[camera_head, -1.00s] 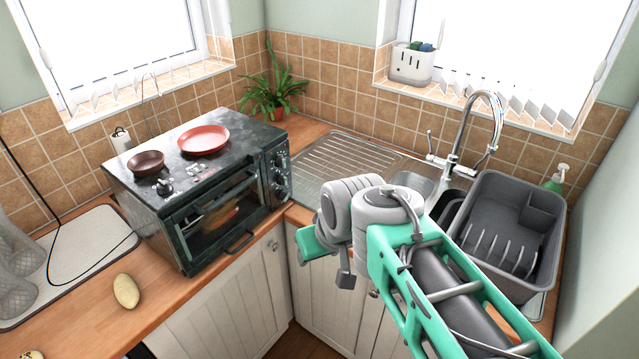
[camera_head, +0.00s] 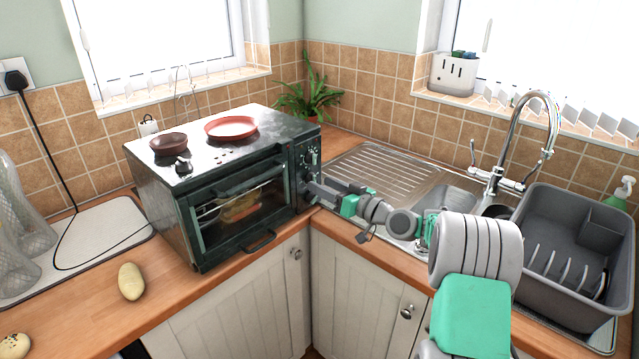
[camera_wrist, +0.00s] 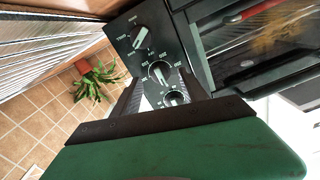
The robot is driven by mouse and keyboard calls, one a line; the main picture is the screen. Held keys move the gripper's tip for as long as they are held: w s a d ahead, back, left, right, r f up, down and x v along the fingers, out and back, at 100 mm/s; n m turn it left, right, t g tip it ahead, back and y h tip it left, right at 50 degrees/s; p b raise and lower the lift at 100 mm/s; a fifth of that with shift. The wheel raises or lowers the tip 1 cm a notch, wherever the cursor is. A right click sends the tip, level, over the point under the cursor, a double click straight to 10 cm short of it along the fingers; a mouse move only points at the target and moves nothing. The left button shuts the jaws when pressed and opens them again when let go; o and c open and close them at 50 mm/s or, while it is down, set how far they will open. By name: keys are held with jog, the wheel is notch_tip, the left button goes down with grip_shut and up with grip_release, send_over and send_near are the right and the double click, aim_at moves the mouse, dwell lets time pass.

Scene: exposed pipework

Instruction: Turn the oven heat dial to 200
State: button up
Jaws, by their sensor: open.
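The black oven (camera_head: 160,205) stands on the counter at the left in the head view, its control panel on the right of its front. In the wrist view the panel holds three dials in a row: an upper dial (camera_wrist: 140,36), a middle dial (camera_wrist: 160,72) and a lower dial (camera_wrist: 174,98). Markings ring them, too small to read surely. My gripper (camera_wrist: 160,78) is open, its fingers on either side of the middle dial; I cannot tell whether they touch it. In the head view my gripper (camera_head: 313,190) is at the lower panel, which it partly hides.
A brown bowl (camera_head: 168,144) and a red plate (camera_head: 230,128) sit on the oven. A potted plant (camera_head: 308,100) stands behind it. The sink drainer (camera_head: 370,170) and a grey dish rack (camera_head: 565,270) are to the right. A potato-like item (camera_head: 131,281) lies on the counter.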

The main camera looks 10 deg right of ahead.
jog(key=shift+x, duration=1)
grip_shut()
